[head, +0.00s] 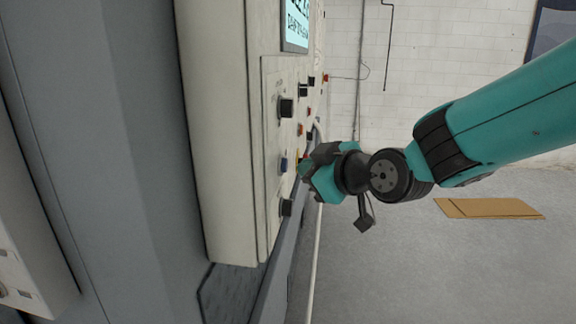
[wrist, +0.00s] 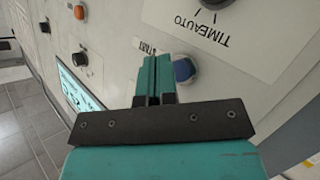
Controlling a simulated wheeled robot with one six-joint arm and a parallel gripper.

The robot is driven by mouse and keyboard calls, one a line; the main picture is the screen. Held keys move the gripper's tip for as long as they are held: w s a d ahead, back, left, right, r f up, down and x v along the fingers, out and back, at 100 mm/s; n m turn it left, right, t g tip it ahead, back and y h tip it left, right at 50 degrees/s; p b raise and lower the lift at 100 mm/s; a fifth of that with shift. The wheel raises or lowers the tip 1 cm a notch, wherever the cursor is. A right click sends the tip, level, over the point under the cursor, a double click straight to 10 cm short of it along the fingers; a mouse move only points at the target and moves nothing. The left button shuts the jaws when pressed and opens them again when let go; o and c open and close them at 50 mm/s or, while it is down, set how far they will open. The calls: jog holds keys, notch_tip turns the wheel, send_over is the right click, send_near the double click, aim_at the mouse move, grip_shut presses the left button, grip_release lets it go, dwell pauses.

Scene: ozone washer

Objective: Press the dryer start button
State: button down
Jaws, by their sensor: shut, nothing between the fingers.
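A blue round button (wrist: 184,70) sits on the pale control panel in the wrist view, with a partly hidden "START" label beside it. It also shows in the head view (head: 284,164), low on the panel face. My gripper (wrist: 155,66) is shut and empty, its teal fingers pointing at the panel just left of the blue button in the wrist view. In the head view my gripper (head: 304,170) is close to the panel, right of the blue button. I cannot tell whether the fingertips touch the panel.
Black knobs (head: 286,108) and an orange button (wrist: 79,12) stand out from the panel near my gripper. A "TIME AUTO" dial (wrist: 214,3) is close to the blue button. A lit screen (head: 296,24) is higher up. Open floor (head: 400,270) lies to the right, with a brown flat board (head: 490,208).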

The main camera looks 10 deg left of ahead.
dwell(0.8)
jog(key=shift+a, duration=0.4)
jog(key=shift+a+b, duration=0.3)
jog(key=shift+a, duration=0.2)
dwell(0.6)
jog(key=shift+d, duration=0.1)
jog(key=shift+d+b, duration=0.55)
jog(key=shift+d, duration=0.25)
jog(key=shift+d, duration=0.1)
jog(key=d+b, duration=0.2)
jog(key=d, duration=0.2)
jog(key=shift+s+d+b, duration=0.1)
jog(key=shift+d+b, duration=0.3)
